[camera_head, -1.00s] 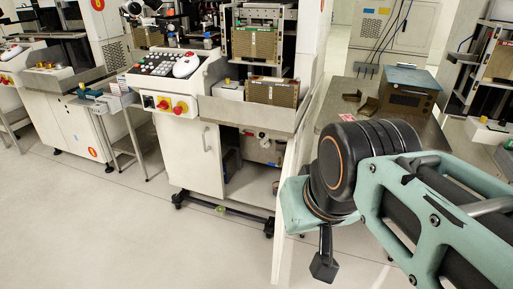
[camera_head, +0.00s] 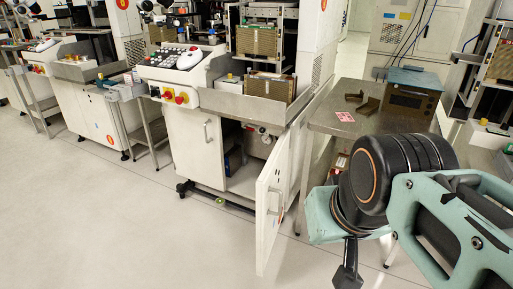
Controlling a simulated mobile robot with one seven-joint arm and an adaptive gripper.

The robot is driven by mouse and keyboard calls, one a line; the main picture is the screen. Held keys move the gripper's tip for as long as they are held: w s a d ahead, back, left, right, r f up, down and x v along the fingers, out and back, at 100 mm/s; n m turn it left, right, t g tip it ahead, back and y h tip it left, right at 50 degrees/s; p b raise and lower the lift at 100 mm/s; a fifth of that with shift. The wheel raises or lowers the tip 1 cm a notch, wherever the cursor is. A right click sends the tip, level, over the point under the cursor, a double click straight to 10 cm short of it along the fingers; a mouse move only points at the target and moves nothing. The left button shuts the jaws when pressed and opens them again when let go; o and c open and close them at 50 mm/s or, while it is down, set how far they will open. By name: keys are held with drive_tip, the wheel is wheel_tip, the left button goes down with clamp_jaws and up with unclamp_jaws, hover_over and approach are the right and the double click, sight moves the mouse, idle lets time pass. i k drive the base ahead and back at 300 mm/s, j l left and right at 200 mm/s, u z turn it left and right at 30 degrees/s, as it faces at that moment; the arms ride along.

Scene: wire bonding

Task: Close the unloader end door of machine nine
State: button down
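The white end door (camera_head: 272,210) of the middle machine stands open, swung out toward me from the right side of the lower cabinet (camera_head: 240,165). Its face with a small handle shows at an angle, and its free edge is at the lower front. My gripper (camera_head: 346,276) is a dark shape at the bottom, right of the door and apart from it in the picture. It is partly cut off by the frame, and its fingers cannot be made out. No machine number is readable.
A metal table (camera_head: 335,122) with brown brackets (camera_head: 362,103) and a dark box (camera_head: 410,92) stands right of the door, behind my arm. A second cabinet door (camera_head: 195,140) with a handle is shut. The floor at left is clear.

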sight(270, 185)
drive_tip(key=i+l+u, duration=0.45)
drive_tip(key=i+l, duration=0.4)
